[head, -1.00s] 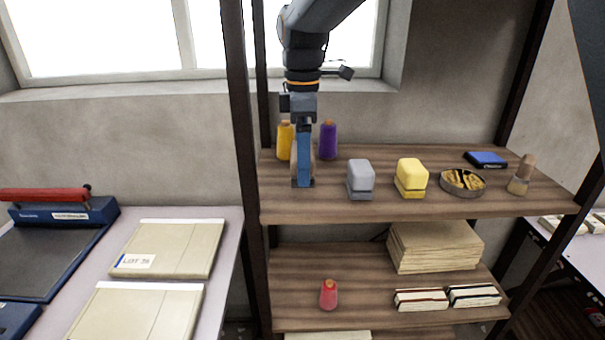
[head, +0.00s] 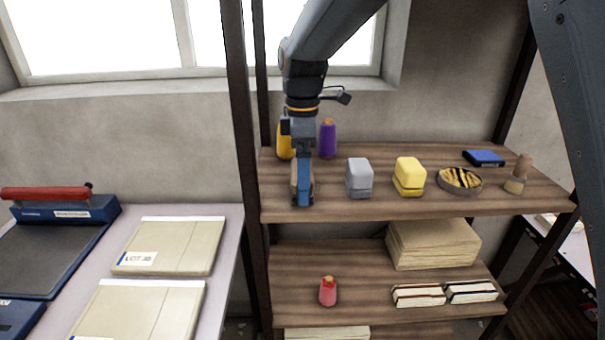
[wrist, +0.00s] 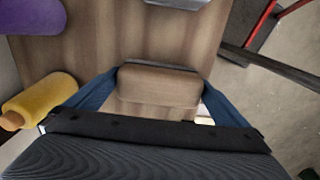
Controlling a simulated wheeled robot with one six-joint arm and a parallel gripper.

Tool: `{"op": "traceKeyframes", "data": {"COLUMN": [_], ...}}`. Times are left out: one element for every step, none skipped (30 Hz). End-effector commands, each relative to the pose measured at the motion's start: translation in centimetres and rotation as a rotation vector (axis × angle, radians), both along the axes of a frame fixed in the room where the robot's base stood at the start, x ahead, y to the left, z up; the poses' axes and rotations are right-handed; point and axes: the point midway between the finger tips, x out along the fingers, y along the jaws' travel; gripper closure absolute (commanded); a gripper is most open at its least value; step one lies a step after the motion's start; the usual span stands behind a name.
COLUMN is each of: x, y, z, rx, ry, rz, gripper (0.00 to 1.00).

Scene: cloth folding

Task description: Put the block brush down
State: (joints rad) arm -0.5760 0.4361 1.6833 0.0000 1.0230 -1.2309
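The block brush (wrist: 158,85) is a brown wooden block with a dark edge. In the wrist view it sits between the two blue fingers of my gripper (wrist: 160,92), which meet its sides. In the head view my gripper (head: 302,200) points down at the left end of the upper shelf (head: 335,207). A brown sliver of the brush (head: 294,180) shows beside the near blue finger, which hides most of it. The brush is low over the shelf boards; I cannot tell whether it touches them.
Yellow (head: 284,142) and purple (head: 328,138) spools stand behind my gripper. A grey block (head: 359,178), a yellow block (head: 409,177), a round tin (head: 460,182), a small brush (head: 518,174) and a blue box (head: 484,158) stand to the right. A dark post (head: 241,150) rises at left.

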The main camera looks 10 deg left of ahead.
Motion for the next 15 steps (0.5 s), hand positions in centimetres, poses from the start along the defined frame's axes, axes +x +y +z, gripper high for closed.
{"op": "traceKeyframes", "data": {"x": [0.0,0.0,0.0,0.0,0.0,0.1,0.1,0.1,0.1,0.1,0.1,0.2,0.2,0.1,0.1], "y": [0.0,0.0,0.0,0.0,0.0,0.1,0.1,0.1,0.1,0.1,0.1,0.1,0.1,0.1,0.1], "z": [0.0,0.0,0.1,0.3,0.5,0.9,1.2,1.6,2.2,2.7,3.2,3.9,4.4,4.8,5.5], "rx": [0.0,0.0,0.0,0.0,0.001,0.002,0.002,0.003,0.003,0.002,0.003,0.003,0.003,0.002,0.003], "ry": [0.0,0.0,-0.001,-0.001,-0.002,-0.004,-0.004,-0.004,-0.004,-0.004,-0.004,-0.004,-0.004,-0.003,-0.003], "rz": [0.0,0.0,0.0,0.0,0.0,0.0,0.0,0.0,0.0,0.0,0.0,0.0,0.0,0.0,0.0], "gripper": [0.0,0.0,0.0,0.0,0.0,0.0,0.0,0.0,0.0,0.0,0.0,0.0,0.0,0.0,0.0]}}
